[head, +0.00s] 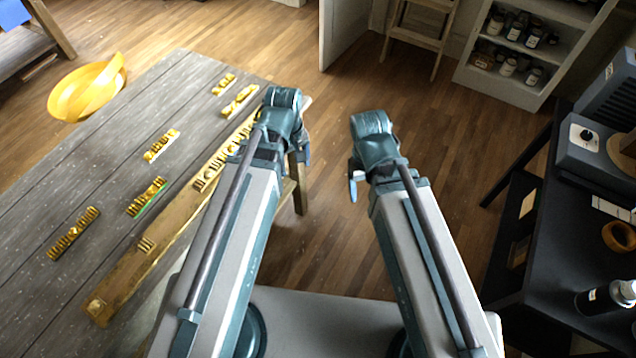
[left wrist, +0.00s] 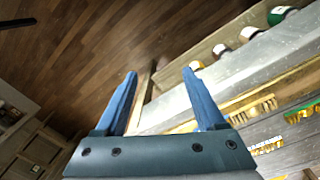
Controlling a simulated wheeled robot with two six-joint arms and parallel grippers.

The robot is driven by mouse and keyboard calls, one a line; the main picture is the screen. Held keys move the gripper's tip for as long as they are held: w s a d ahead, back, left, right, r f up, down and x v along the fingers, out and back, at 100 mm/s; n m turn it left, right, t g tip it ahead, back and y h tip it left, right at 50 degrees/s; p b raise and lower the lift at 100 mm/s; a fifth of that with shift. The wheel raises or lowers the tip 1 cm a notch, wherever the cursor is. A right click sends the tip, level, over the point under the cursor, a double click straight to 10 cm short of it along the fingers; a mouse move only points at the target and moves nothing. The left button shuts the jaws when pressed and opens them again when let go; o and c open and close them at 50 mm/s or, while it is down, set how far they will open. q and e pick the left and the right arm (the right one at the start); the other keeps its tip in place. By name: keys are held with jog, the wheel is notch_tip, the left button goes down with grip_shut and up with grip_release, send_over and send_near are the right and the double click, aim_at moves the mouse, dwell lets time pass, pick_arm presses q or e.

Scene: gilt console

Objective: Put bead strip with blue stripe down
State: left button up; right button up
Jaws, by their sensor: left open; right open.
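Several gold bead strips lie on the grey wooden table (head: 100,190). One strip has a green stripe (head: 147,197), one has a white edge (head: 161,145), and one at the lower left (head: 73,234) shows no clear stripe. Two more lie near the far end, a small strip (head: 223,84) and a longer one (head: 240,99). I cannot make out a blue stripe on any. My left gripper (head: 302,158) is beyond the table's right edge; its blue fingers are open and empty in the left wrist view (left wrist: 162,84). My right gripper (head: 352,182) is open over the floor, apart from everything.
A long wooden plank (head: 140,262) with gold pieces lies along the table's right edge, partly hidden by my left arm. A yellow bowl-like object (head: 88,88) is at the far left. A dark bench (head: 560,240) stands right. Open floor lies between.

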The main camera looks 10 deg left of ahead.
pick_arm(q)
jog(key=s+d+m+y, duration=0.1)
jog(key=s+d+m, duration=0.4)
jog(key=m, duration=0.5)
jog(key=shift+s+d+m+g+y, duration=0.3)
jog(key=shift+s+d+m, duration=0.1)
jog(key=shift+d, duration=0.65)
notch_tip(320, 180, down, 5)
jog(key=b, duration=0.5)
